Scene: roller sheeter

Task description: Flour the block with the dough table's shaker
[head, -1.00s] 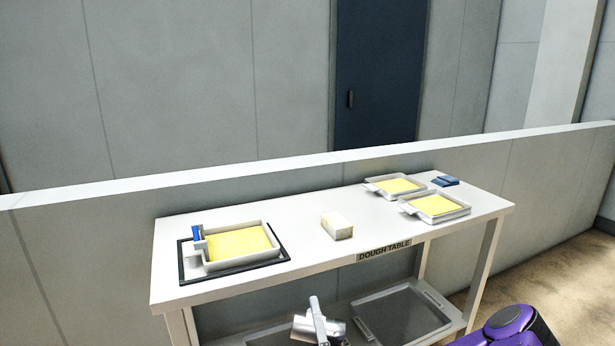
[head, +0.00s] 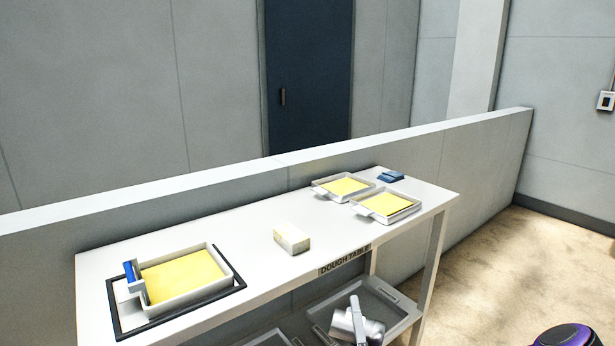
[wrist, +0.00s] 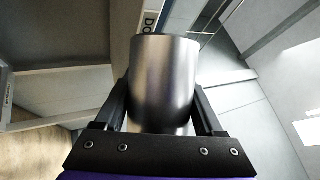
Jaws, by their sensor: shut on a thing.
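My gripper (wrist: 160,100) is shut on a metal cylinder, the shaker (wrist: 165,75), whose smooth side fills the middle of the wrist view between the two dark fingers. A pale cream block (head: 292,239) lies on the bare middle of the dough table (head: 240,262), near the table's label. The shaker is apart from the block and lower in the picture. The shaker's holes cannot be made out.
A white tray (head: 186,301) with a yellow sheet and a blue-handled part sits in a dark frame (head: 238,279) at the left. Two smaller trays (head: 400,217) with yellow sheets and a blue item (head: 390,176) stand at the right. A low wall (head: 420,140) runs behind the table.

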